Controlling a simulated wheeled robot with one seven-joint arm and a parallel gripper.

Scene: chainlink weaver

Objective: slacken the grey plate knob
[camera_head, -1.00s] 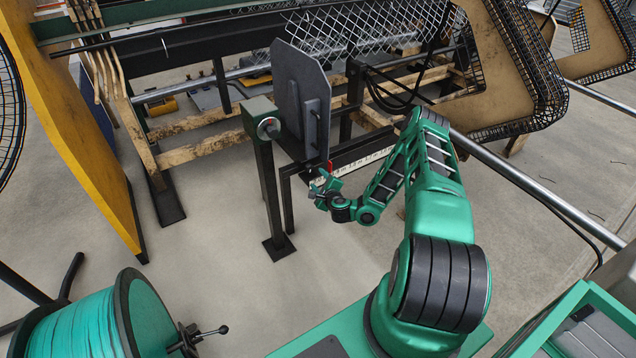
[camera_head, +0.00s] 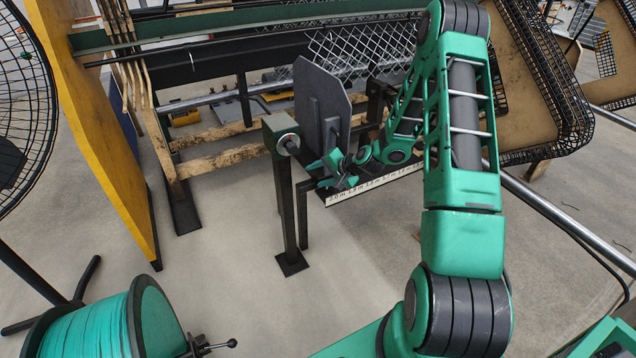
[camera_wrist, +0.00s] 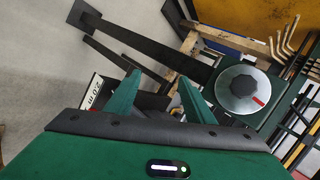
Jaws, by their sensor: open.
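The upright dark grey plate (camera_head: 322,95) stands on the black beam in the head view. A dial (camera_head: 288,142) sits on a green box on a post left of the plate. In the wrist view it is a silver disc with a dark grey many-sided knob (camera_wrist: 243,82) and a red mark. I cannot tell whether this is the named knob; the foot of the plate is partly hidden by my gripper. My gripper (camera_head: 316,174) is open, in front of the plate's lower part and right of the dial's post. In the wrist view my gripper (camera_wrist: 159,82) has nothing between its fingers; the dial is to their right.
A white ruler strip (camera_head: 375,183) runs along the beam under my gripper. The box's black post (camera_head: 287,220) stands close to its left. A yellow panel (camera_head: 105,140) and wooden rails are further left. A teal wire spool (camera_head: 90,325) stands front left. The floor between is clear.

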